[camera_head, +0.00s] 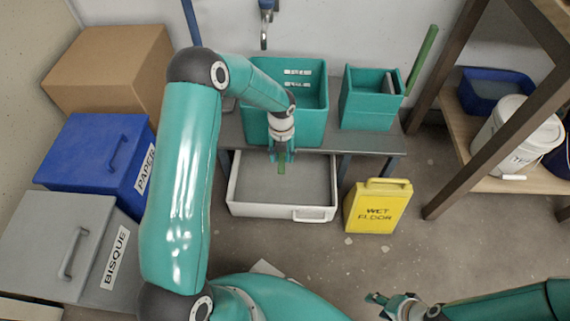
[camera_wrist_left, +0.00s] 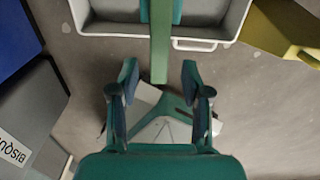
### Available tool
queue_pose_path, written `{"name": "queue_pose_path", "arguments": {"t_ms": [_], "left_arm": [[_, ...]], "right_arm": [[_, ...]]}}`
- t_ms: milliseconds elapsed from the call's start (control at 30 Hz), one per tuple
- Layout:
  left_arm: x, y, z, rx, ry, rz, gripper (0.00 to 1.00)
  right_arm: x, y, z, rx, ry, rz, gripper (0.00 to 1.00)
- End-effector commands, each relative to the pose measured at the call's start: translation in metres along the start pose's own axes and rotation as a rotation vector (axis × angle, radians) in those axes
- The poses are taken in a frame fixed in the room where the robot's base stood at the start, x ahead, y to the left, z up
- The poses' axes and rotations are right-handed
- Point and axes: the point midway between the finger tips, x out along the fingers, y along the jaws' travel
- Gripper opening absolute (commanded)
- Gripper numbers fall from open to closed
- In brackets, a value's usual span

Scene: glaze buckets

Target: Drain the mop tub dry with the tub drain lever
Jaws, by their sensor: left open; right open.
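The teal mop tub (camera_head: 315,98) stands on a grey bench against the wall, partly hidden by my left arm; I cannot make out its water level. The green drain lever (camera_head: 282,168) sticks out at the tub's front, mostly covered by my left gripper (camera_head: 281,155). In the left wrist view the lever (camera_wrist_left: 160,50) points down the picture, its end at the gap between the fingertips of my left gripper (camera_wrist_left: 160,82). Both fingers are spread, apart from the lever on either side. My right gripper (camera_head: 385,304) is open and empty at the lower right.
A white basin (camera_head: 245,208) with grey inside sits below the tub. A smaller teal bucket (camera_head: 368,110) stands on the bench's right. A yellow wet-floor sign (camera_head: 378,208) stands right of the basin. Blue (camera_head: 95,160) and grey (camera_head: 50,240) bins stand left.

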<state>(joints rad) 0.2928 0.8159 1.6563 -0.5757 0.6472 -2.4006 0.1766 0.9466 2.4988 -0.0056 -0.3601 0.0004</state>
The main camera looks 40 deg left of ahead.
Motion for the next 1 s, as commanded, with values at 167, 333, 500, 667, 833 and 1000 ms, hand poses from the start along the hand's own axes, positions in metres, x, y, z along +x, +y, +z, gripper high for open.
{"name": "queue_pose_path", "arguments": {"t_ms": [167,333,500,667,833,1000], "left_arm": [[0.022,0.000,0.000,0.001,-0.001,0.000,0.48],[0.028,-0.001,0.000,0.000,-0.001,0.000,0.48],[0.027,-0.001,0.000,0.000,-0.001,0.000,0.48],[0.027,-0.001,0.000,0.001,-0.001,0.000,0.33],[0.027,-0.001,0.000,0.001,-0.001,0.000,0.05],[0.027,-0.002,0.000,0.002,-0.001,-0.001,0.00]], "right_arm": [[0.008,0.003,0.000,0.000,0.000,0.000,0.48],[0.009,0.003,0.000,0.000,0.000,0.000,0.48],[0.009,0.003,0.000,0.000,0.000,0.000,0.48],[0.009,0.003,0.000,0.000,0.000,0.000,0.48],[0.009,0.003,0.000,0.000,0.000,0.000,0.48],[0.009,0.003,0.000,0.000,0.000,0.000,0.48]]}}
